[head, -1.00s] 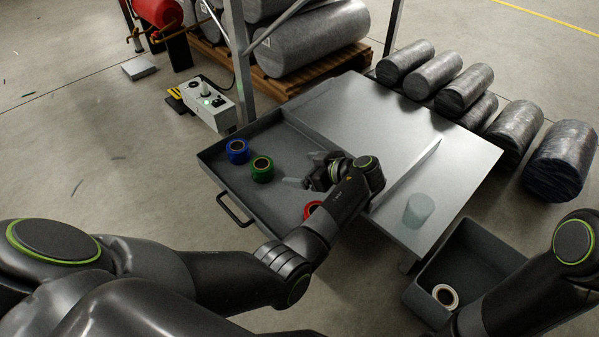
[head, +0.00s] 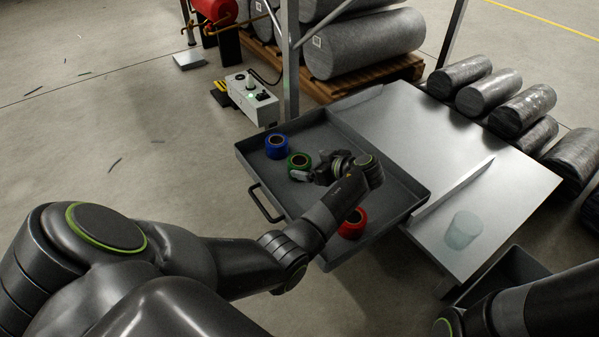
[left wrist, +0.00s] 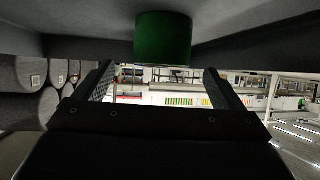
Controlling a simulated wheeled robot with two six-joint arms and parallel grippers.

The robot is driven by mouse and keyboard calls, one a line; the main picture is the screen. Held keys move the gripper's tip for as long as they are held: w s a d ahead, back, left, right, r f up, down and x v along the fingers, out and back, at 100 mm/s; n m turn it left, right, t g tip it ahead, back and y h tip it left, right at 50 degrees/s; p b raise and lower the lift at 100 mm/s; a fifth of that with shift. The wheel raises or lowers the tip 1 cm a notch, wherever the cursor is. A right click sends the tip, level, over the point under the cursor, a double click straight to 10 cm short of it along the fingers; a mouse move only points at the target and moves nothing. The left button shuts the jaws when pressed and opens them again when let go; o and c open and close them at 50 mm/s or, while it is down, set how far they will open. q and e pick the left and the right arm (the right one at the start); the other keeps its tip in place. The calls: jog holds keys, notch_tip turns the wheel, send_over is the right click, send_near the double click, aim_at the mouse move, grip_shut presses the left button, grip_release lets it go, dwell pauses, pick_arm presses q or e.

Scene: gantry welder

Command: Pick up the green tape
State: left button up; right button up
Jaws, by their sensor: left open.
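The green tape (head: 299,161) stands in the grey tray (head: 262,170), between the blue and red rolls. My left gripper (head: 305,172) is open and empty, low in the tray right beside the green tape, on its near right side. In the left wrist view the green tape (left wrist: 163,39) is at the top centre, and the open fingers (left wrist: 158,85) spread on either side below it. I cannot tell whether they touch it. My right gripper is not in view; only part of my right arm shows at the lower right.
The blue tape (head: 276,146) is at the tray's far left and the red tape (head: 353,223) near its front, close under my left arm. A metal table (head: 440,140) with a pale translucent cylinder (head: 463,230) adjoins the tray. A dark bin (head: 510,272) stands at the lower right.

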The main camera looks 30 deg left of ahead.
aim_at(300, 160)
pick_arm(q)
jog(key=shift+b+x, duration=2.1)
jog(key=shift+x, duration=0.65)
jog(key=shift+a+r, duration=0.15)
jog(key=shift+r, duration=0.15)
jog(key=shift+c, duration=0.4)
jog(key=c, duration=1.1)
jog(key=shift+o, duration=0.2)
jog(key=shift+r, duration=0.1)
